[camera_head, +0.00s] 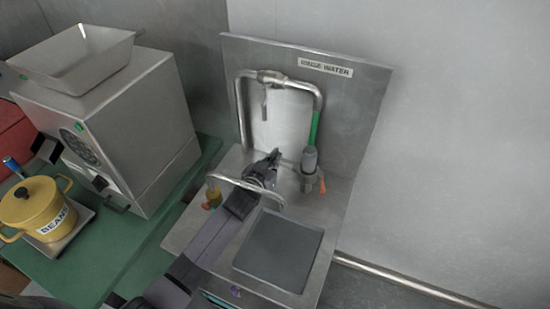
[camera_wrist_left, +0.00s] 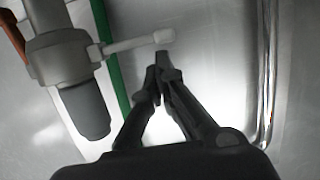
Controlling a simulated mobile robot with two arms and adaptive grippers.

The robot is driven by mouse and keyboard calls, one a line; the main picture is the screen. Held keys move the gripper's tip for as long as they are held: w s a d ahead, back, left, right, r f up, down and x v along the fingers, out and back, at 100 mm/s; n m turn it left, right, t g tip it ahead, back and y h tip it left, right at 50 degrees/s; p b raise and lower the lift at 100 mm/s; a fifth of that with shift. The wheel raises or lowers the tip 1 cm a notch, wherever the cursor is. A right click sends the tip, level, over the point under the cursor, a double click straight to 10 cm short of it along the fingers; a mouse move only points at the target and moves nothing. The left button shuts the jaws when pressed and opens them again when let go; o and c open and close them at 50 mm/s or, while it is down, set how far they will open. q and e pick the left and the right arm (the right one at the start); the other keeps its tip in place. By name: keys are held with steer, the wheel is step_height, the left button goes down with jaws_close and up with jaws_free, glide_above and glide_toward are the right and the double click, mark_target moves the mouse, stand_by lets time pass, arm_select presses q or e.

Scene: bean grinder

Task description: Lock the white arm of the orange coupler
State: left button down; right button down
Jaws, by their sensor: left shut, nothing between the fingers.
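The coupler (camera_head: 308,182) is at the right of the sink station, beneath a grey cylinder on the green hose; an orange part shows on it. In the left wrist view the grey coupler body (camera_wrist_left: 62,58) is at upper left, with an orange lever (camera_wrist_left: 12,36) at the edge. Its white arm (camera_wrist_left: 138,44) sticks out to the right and ends in a rounded knob. My left gripper (camera_head: 275,155) is left of the coupler in the head view. In the wrist view its shut, empty fingertips (camera_wrist_left: 156,72) are just below the knob; contact is unclear. My right gripper is out of view.
A curved metal pipe (camera_head: 240,110) stands against the metal backsplash (camera_head: 355,120). A tap pipe (camera_head: 245,187) arches over my left arm near the gripper. A dark square basin plate (camera_head: 280,250) lies in front. A grinder (camera_head: 120,130) and yellow pot (camera_head: 35,205) stand left.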

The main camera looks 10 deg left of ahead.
arm_select(q)
steer(key=shift+a+f+n, duration=0.25)
steer(key=shift+f+n, duration=0.1)
steer(key=shift+n, duration=0.15)
steer(key=shift+w+f, duration=0.1)
stand_by(0.3)
steer(key=shift+a+f+n+h+b, duration=0.25)
steer(key=shift+f+n, duration=0.1)
steer(key=shift+f, duration=0.3)
steer(key=shift+a+f+n+h+b, duration=0.15)
steer(key=shift+f+n+h+b, duration=0.15)
steer(key=shift+f, duration=0.35)
steer(key=shift+f+b, duration=0.45)
steer(key=shift+f, duration=0.55)
steer(key=shift+d+f, duration=0.1)
steer(key=shift+f, duration=0.05)
